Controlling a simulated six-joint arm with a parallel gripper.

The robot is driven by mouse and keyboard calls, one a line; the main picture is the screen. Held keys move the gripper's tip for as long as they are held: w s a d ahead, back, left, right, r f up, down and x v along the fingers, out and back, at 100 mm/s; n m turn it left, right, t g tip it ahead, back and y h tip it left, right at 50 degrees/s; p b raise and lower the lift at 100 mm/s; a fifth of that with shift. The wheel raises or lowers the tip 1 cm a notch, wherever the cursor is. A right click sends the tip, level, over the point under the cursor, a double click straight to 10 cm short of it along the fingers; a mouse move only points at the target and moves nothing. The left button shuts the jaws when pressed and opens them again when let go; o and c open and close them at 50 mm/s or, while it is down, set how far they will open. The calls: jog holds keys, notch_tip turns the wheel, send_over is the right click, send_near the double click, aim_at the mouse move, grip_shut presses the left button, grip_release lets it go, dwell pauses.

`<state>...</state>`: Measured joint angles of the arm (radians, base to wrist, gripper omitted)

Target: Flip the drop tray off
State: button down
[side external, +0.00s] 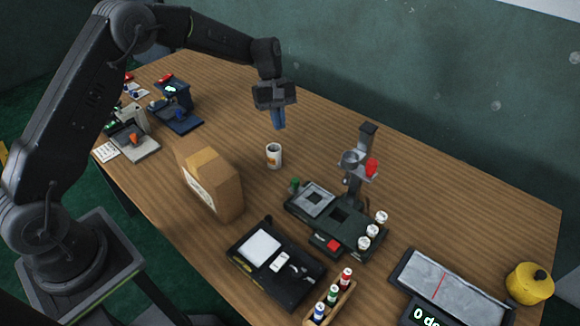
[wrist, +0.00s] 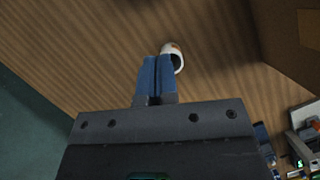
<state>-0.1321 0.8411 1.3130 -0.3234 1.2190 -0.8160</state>
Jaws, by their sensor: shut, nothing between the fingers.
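The dark film tower (side external: 364,150) stands on a dark green base (side external: 352,228) right of the table's middle. A red part (side external: 372,168) sits on its column, and a small red piece (side external: 333,245) sits on a black tab at the front edge of the base. I cannot tell which part is the drop tray or how it is set. My gripper (side external: 279,122), with blue fingers, hangs above the table to the left of the tower, well apart from it. In the wrist view its fingers (wrist: 157,72) are shut together and empty.
A white mug (side external: 274,155) stands on the table below my gripper; it shows beyond the fingertips in the wrist view (wrist: 172,52). A cardboard box (side external: 212,183) stands left of it. A black tray (side external: 275,265), bottle rack (side external: 332,300) and yellow pot (side external: 529,284) lie nearer the front.

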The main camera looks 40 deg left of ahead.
jog(key=shift+f, duration=0.2)
jog(key=x, duration=1)
jog(key=shift+s, duration=0.1)
jog(key=d, duration=0.1)
jog(key=s+d, duration=0.1)
jog(key=d, duration=0.1)
jog(key=shift+s, duration=0.2)
jog(key=shift+s+d, duration=0.15)
jog(key=shift+d, duration=0.15)
jog(key=shift+d, duration=0.1)
send_near(318, 204)
jog(key=x, duration=0.4)
jog(key=shift+w+f, duration=0.25)
jog(key=shift+f, duration=0.15)
jog(key=shift+a, duration=0.25)
